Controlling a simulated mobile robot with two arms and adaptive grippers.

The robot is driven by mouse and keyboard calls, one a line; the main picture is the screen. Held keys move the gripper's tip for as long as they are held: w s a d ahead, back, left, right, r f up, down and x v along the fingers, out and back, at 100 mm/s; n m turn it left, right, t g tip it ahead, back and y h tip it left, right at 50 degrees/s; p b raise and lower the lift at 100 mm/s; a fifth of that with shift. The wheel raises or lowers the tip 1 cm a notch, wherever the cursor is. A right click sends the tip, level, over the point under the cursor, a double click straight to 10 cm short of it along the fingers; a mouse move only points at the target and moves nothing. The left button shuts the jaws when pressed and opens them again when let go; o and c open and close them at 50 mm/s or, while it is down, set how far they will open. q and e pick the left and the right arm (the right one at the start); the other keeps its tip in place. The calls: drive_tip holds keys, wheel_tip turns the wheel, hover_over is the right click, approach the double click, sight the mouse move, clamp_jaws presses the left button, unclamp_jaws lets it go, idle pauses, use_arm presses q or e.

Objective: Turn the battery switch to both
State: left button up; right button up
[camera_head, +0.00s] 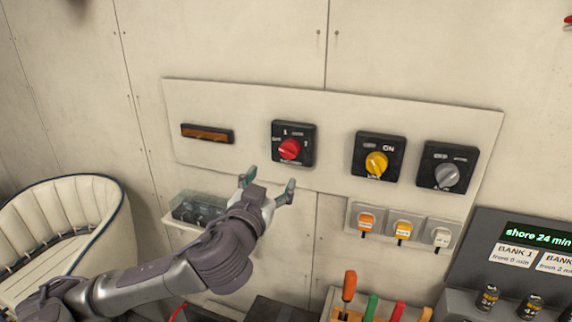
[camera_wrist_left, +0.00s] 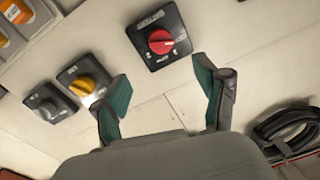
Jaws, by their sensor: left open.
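The battery switch (camera_head: 293,145) is a black square plate with a round red knob (camera_head: 289,149) and small white markings, on the pale wall panel. The markings are too small to read fully, though a 1 and a 2 seem to show. My left gripper (camera_head: 268,182) is open and empty, just below the switch and apart from it. In the left wrist view the red knob (camera_wrist_left: 160,42) is ahead of and between the open green-padded fingers (camera_wrist_left: 165,100), untouched. My right gripper is not in view.
To the right on the panel are a yellow-knob switch (camera_head: 377,163) and a grey-knob switch (camera_head: 446,175). Below them hang several tagged plugs (camera_head: 404,228). An orange-brown display (camera_head: 207,133) is at left. A clear box (camera_head: 198,208) sits on a shelf behind my left arm. Tools (camera_head: 349,286) stand below.

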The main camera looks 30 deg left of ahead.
sight(287, 155)
use_arm(q)
drive_tip(key=p+x, duration=0.2)
drive_tip(key=x, duration=0.5)
drive_tip(key=shift+a+r, duration=0.1)
drive_tip(key=shift+a, duration=0.1)
drive_tip(key=p+x, duration=0.1)
drive_tip(key=x, duration=0.2)
drive_tip(key=p+x, duration=0.1)
drive_tip(key=x, duration=0.1)
drive_tip(key=shift+w+f+p, duration=0.25)
drive_tip(key=shift+f+p, duration=0.05)
drive_tip(key=shift+c, duration=0.4)
drive_tip(key=shift+f, duration=0.1)
drive_tip(key=c, duration=1.1)
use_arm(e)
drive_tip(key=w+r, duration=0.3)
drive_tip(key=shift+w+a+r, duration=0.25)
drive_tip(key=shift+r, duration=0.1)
